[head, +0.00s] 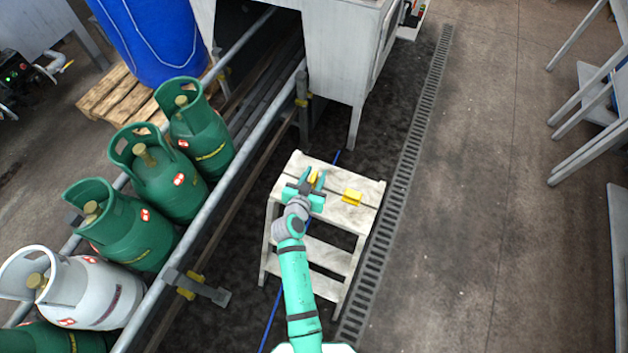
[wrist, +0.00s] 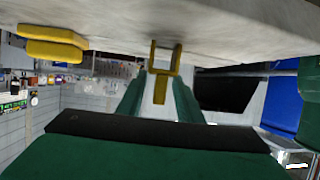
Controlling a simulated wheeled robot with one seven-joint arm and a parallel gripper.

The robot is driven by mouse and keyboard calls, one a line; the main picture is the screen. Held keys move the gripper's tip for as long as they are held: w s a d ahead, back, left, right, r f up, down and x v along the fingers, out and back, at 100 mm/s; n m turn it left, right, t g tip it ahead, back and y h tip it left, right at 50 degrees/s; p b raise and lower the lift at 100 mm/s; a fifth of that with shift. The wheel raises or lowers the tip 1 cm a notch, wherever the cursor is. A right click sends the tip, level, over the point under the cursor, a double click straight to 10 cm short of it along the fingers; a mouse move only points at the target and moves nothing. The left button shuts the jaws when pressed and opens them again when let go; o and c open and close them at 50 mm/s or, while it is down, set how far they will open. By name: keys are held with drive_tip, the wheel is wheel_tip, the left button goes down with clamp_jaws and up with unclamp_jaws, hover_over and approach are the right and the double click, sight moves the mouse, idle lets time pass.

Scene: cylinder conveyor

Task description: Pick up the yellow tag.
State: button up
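A yellow tag with a forked end and a narrow stem (wrist: 160,98) shows in the middle of the wrist view, between the two green fingers. In the head view the tag (head: 313,178) is a small yellow piece at the top of the white step stool (head: 325,168). My gripper (head: 314,175) is over the stool top, its fingers open on either side of the tag. In the wrist view (wrist: 160,88) pale gaps show between the stem and the fingers. I see no clear contact.
A second yellow piece, blocky (head: 351,196), lies on the stool to the right; it also shows in the wrist view (wrist: 50,48). Green gas cylinders (head: 158,175) and a white one (head: 90,292) line the conveyor rail (head: 222,190) at left. Floor right of the stool is clear.

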drive_tip(key=shift+x, duration=1.05)
drive_tip(key=c, duration=0.7)
drive_tip(key=shift+c, duration=0.2)
drive_tip(key=shift+d, duration=0.1)
